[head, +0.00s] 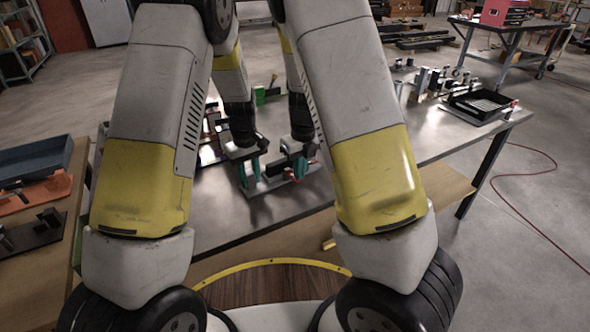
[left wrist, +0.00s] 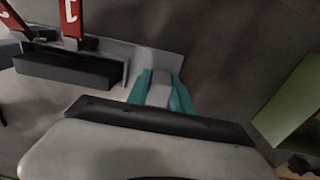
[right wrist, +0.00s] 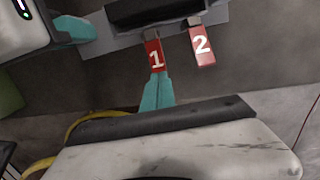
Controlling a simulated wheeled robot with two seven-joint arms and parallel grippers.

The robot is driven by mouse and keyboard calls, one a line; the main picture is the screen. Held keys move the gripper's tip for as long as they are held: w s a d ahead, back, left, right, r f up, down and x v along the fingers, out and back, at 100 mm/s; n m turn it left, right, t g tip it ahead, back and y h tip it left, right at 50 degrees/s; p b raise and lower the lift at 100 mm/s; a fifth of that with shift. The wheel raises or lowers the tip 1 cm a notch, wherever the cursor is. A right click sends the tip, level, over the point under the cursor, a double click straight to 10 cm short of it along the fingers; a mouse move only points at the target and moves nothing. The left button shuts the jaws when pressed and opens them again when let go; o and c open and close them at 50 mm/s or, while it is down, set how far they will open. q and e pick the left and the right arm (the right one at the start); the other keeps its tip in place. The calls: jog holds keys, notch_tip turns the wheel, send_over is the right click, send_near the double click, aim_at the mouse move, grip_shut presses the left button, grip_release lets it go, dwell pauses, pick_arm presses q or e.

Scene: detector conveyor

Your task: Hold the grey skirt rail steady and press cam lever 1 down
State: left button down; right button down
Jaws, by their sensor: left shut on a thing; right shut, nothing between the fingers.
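The grey skirt rail (left wrist: 160,90) lies between the teal fingers of my left gripper (left wrist: 161,88), which is shut on its end. In the head view my left gripper (head: 250,172) is at the left end of the fixture on the table. Cam lever 1 (right wrist: 154,55) is a red tab with a white 1. My right gripper (right wrist: 158,92) is shut and empty, with its teal tips right at the lower end of lever 1; whether they touch is unclear. Red cam lever 2 (right wrist: 203,46) stands beside lever 1. My arms hide part of the fixture in the head view.
A black block (left wrist: 68,70) sits on the fixture by the levers. A black tray (head: 480,105) and several small metal parts (head: 432,80) stand at the table's far right.

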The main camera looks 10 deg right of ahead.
jog(key=shift+s+d+r, duration=0.2)
jog(key=shift+s+d, duration=0.1)
jog(key=shift+s, duration=0.3)
jog(key=shift+r, duration=0.1)
notch_tip(320, 180, up, 12)
jog(key=s, duration=0.1)
jog(key=shift+d, duration=0.25)
pick_arm(q)
jog(key=c, duration=1)
grip_release()
jog(key=shift+c, duration=0.2)
